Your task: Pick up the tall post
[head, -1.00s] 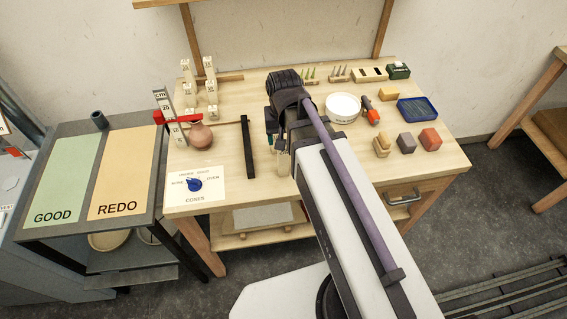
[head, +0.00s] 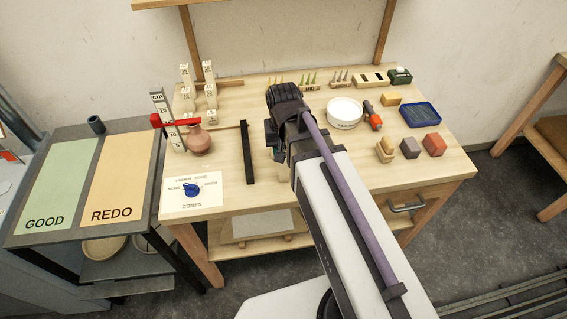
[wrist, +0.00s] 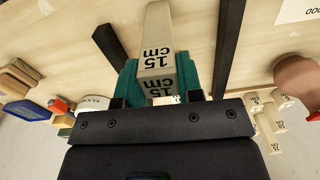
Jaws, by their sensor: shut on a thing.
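A pale wooden post (wrist: 158,38) marked "15 cm" stands between the teal fingers of my gripper (wrist: 161,82) in the wrist view. The fingers are shut on its two sides. The marked end is near the gripper and the post runs away toward the bench. In the head view my gripper (head: 277,142) is over the middle of the bench, mostly hidden by my arm. Only a sliver of the post shows there, and I cannot tell whether its foot touches the bench.
A black bar (head: 247,152) lies left of my gripper, beside a round pinkish vase (head: 198,140) and several marked posts (head: 210,85). The bench front right is clear.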

